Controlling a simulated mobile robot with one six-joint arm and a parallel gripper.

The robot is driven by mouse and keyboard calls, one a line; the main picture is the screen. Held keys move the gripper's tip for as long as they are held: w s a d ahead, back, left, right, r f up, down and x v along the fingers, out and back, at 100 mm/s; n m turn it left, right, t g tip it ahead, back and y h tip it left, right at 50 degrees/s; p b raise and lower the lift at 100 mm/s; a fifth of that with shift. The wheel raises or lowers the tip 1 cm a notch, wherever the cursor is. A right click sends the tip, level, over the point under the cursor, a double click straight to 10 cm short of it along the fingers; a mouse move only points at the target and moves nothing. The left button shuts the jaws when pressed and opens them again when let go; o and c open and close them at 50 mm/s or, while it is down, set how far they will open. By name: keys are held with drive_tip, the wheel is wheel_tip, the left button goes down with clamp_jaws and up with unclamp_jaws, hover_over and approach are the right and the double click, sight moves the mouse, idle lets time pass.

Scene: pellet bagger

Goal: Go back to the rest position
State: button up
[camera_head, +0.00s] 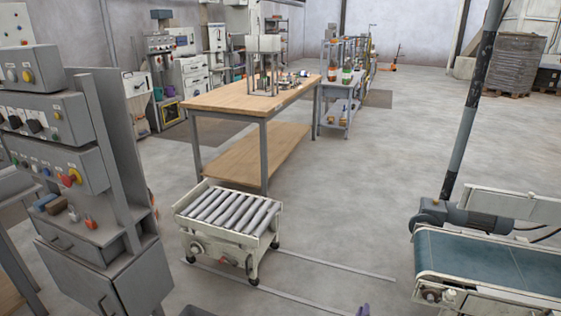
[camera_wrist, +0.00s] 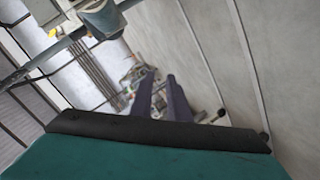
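My gripper (camera_wrist: 161,74) shows in the wrist view as two dark purple fingers beyond a teal body with a black edge. A gap shows between the fingers and I see nothing held in it. The fingers point out over a tilted, distant view of the room. In the head view, only a small purple piece, which looks like a gripper finger, shows at the bottom edge; the rest of my arm is out of frame.
A roller cart (camera_head: 228,222) stands on floor rails at centre left. A grey control cabinet (camera_head: 95,265) is at the left. A blue belt conveyor (camera_head: 490,262) is at the right. A wooden workbench (camera_head: 235,102) stands behind the cart. Open floor lies between cart and conveyor.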

drive_tip(key=s+a+f+n+g+y+p, duration=0.15)
drive_tip(key=s+a+g+y, duration=0.25)
drive_tip(key=s+a, duration=0.45)
drive_tip(key=s+a+f+m+g+y+p, duration=0.1)
drive_tip(key=s+a+g+y+p, duration=0.2)
drive_tip(key=s+a, duration=0.6)
drive_tip(key=s+r+m+g, duration=0.1)
drive_tip(key=s+m+g, duration=0.2)
drive_tip(key=s, duration=1)
drive_tip(key=s+r+m+g, duration=0.2)
drive_tip(key=s+g, duration=0.6)
drive_tip(key=s, duration=0.4)
drive_tip(key=shift+s+r+m+g+h, duration=0.25)
drive_tip(key=shift+s+m+g+h, duration=0.05)
drive_tip(key=shift+s+m, duration=0.15)
drive_tip(key=shift+a, duration=0.15)
